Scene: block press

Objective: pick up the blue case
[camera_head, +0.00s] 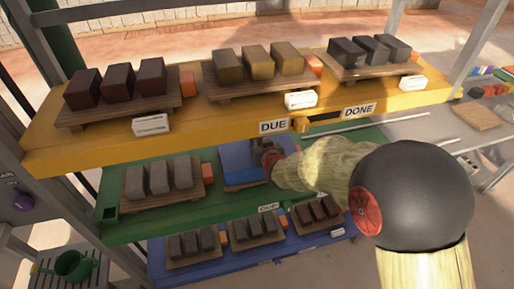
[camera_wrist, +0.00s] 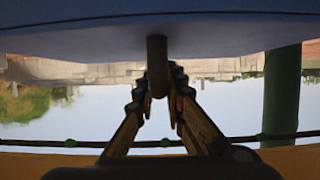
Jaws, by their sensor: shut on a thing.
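The blue case (camera_head: 236,163) is at the middle green shelf in the head view, partly hidden by my gripper (camera_head: 268,157) and the yellow shelf edge above it. In the wrist view its broad blue surface (camera_wrist: 70,38) fills the top of the picture. A short dark post (camera_wrist: 157,55) stands out from that surface. My gripper (camera_wrist: 158,92) has its two fingers closed on this post from either side. I cannot tell whether the case touches the shelf.
The yellow shelf (camera_head: 210,118), with several loaded wooden trays, overhangs the middle green shelf (camera_head: 130,232). A tray of grey blocks (camera_head: 162,180) stands left of the case. The blue bottom shelf (camera_head: 215,264) holds more dark blocks. A green post (camera_wrist: 281,95) rises at right in the wrist view.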

